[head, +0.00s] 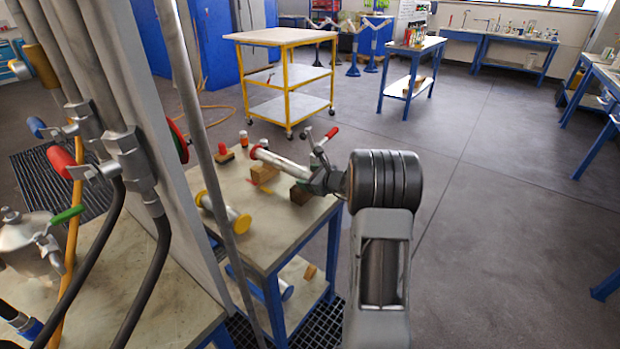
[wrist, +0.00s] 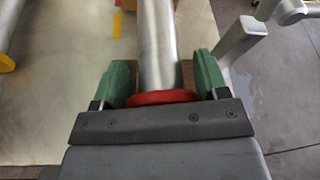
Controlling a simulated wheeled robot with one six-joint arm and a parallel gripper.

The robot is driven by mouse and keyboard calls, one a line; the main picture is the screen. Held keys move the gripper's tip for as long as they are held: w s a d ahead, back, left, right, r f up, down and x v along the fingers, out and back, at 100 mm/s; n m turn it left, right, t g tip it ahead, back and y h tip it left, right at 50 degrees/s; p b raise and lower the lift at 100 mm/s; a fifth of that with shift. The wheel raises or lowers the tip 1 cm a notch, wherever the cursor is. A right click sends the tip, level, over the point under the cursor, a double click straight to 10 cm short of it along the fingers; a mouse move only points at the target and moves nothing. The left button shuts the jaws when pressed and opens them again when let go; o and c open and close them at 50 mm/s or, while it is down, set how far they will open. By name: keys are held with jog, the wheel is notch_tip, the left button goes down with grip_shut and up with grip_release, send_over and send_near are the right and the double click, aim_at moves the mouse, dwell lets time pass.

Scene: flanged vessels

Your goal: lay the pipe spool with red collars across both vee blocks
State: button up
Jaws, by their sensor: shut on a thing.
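The pipe spool with red collars (head: 284,163) is a silver tube above the near table, its far red collar showing at upper left. In the wrist view the tube (wrist: 158,45) runs away from me, with its near red collar (wrist: 162,97) close to my palm. My gripper (head: 318,177) is shut on the spool, with green pads on either side of the tube. One wooden vee block (head: 265,173) is under the far part of the tube.
A spool with yellow collars (head: 225,212) lies on the table (head: 252,238) to the left. A red object (head: 223,155) and a small orange-red bottle (head: 244,138) stand at the back. A red-tipped handle (head: 331,132) rises beside my gripper. A grey pole (head: 205,130) stands left.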

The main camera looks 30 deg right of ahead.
jog(key=shift+s+a+f+b, duration=0.1)
jog(key=shift+s+f+b, duration=0.1)
jog(key=shift+f, duration=0.55)
jog(key=shift+s+a+f+b, duration=0.1)
jog(key=shift+s+f+b, duration=0.1)
jog(key=shift+f, duration=0.5)
jog(key=o, duration=1.5)
jog(key=shift+w+d, duration=0.15)
jog(key=shift+f+g, duration=0.2)
jog(key=shift+g, duration=0.2)
jog(key=shift+s+r, duration=0.25)
jog(key=shift+s, duration=0.2)
jog(key=shift+c, duration=0.9)
jog(key=shift+o, duration=1)
jog(key=w+r+v, duration=0.1)
jog(key=r+v, duration=0.1)
jog(key=v, duration=1.1)
jog(key=shift+s+d+t, duration=0.25)
jog(key=shift+s+t, duration=0.05)
jog(key=shift+t, duration=0.1)
